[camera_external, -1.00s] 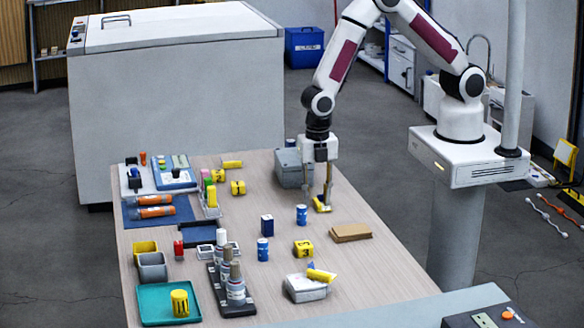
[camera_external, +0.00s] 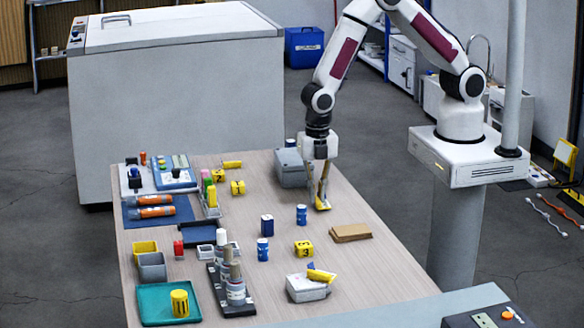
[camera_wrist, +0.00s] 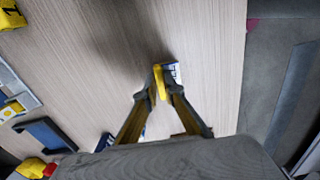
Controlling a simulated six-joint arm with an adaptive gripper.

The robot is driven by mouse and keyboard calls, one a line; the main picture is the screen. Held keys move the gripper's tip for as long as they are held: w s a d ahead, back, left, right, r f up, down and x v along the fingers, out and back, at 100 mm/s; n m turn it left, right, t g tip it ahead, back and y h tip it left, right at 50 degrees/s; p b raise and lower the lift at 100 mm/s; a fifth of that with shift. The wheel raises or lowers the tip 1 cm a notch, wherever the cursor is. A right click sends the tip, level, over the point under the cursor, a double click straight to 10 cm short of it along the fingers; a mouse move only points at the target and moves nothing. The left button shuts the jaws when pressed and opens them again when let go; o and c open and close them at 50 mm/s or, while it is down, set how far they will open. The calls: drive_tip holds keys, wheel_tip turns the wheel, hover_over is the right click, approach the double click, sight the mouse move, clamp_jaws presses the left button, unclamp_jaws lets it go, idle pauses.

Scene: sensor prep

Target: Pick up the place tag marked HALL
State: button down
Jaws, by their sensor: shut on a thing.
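My gripper (camera_external: 322,203) is over the far right part of the table. Its two fingers are shut on a small yellow tag (camera_wrist: 159,81), one finger on each side, in the wrist view. A white and blue patch shows beside the yellow edge there. The same yellow piece (camera_external: 320,206) shows at the fingertips in the external view, at or close to the tabletop. Its marking is too small to read, so I cannot tell whether it says HALL.
A grey box (camera_external: 291,168) stands just left of my gripper. Blue and white cylinders (camera_external: 301,215), a yellow block (camera_external: 303,248) and brown flat pieces (camera_external: 350,232) lie nearer. A yellow piece rests on a white box (camera_external: 304,290). The table's right edge is close.

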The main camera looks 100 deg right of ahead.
sight(317, 198)
wheel_tip(317, 198, up, 9)
idle(0.6)
drive_tip(key=shift+r, duration=0.1)
idle(0.6)
